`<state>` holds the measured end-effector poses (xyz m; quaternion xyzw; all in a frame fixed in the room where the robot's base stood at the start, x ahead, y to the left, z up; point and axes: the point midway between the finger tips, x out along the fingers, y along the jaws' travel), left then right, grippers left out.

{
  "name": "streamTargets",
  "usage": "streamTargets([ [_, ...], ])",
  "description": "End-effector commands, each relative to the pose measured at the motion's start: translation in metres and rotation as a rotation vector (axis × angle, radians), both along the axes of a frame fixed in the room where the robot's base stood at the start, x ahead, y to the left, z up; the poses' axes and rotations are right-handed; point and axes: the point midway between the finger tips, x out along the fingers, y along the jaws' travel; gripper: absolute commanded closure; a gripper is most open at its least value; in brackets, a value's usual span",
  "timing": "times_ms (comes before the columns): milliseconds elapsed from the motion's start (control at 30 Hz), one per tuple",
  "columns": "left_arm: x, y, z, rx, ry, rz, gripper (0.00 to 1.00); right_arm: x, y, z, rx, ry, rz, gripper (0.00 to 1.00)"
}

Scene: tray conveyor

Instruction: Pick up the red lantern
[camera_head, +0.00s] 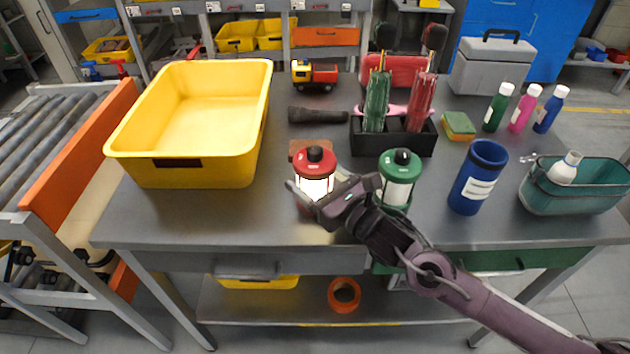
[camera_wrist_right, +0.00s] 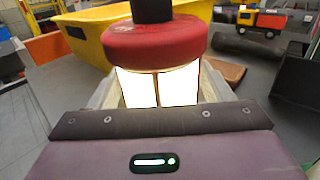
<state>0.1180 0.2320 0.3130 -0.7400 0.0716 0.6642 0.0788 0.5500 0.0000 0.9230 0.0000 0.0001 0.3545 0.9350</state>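The red lantern (camera_head: 314,163) stands upright on the grey workbench, with a red cap and a glowing white body. It also shows close up in the right wrist view (camera_wrist_right: 155,42), directly in front of the gripper. My right gripper (camera_head: 318,190) reaches in from the right, with its fingers on either side of the lantern's body. The fingers lie close against the lit part, but I cannot tell whether they press on it. The lower part of the lantern is partly hidden by the gripper. My left gripper is not in view.
A green lantern (camera_head: 400,168) stands right beside my right wrist, and a blue canister (camera_head: 478,180) is farther right. A yellow bin (camera_head: 190,165) stands to the left. A black holder (camera_head: 400,142) with umbrellas and a dark flashlight (camera_head: 318,116) lie behind.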

Motion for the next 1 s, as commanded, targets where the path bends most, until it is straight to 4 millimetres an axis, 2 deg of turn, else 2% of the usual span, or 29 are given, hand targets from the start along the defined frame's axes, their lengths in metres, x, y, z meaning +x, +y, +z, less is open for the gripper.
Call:
streamTargets([
  [33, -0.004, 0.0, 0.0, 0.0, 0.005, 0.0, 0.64, 0.0, 0.0, 0.0, 0.0, 0.0, 0.0, 0.34],
  [300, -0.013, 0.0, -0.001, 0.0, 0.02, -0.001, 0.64, 0.0, 0.0, 0.0, 0.0, 0.0, 0.0, 0.69],
  [333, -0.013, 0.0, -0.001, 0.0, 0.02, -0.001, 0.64, 0.0, 0.0, 0.002, 0.003, -0.003, 0.0, 0.71],
  [567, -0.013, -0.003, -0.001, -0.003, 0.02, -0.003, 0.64, 0.0, 0.0, 0.002, 0.003, -0.003, 0.0, 0.71],
  [733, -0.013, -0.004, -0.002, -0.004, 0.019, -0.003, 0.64, 0.0, 0.0, 0.012, 0.002, -0.006, 0.0, 0.71],
  [867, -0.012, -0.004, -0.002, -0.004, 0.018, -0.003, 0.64, 0.0, 0.0, 0.03, 0.002, -0.007, 0.001, 0.71],
  [1000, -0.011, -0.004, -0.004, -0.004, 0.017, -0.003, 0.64, 0.0, 0.0, 0.062, 0.003, -0.011, 0.001, 0.71],
])
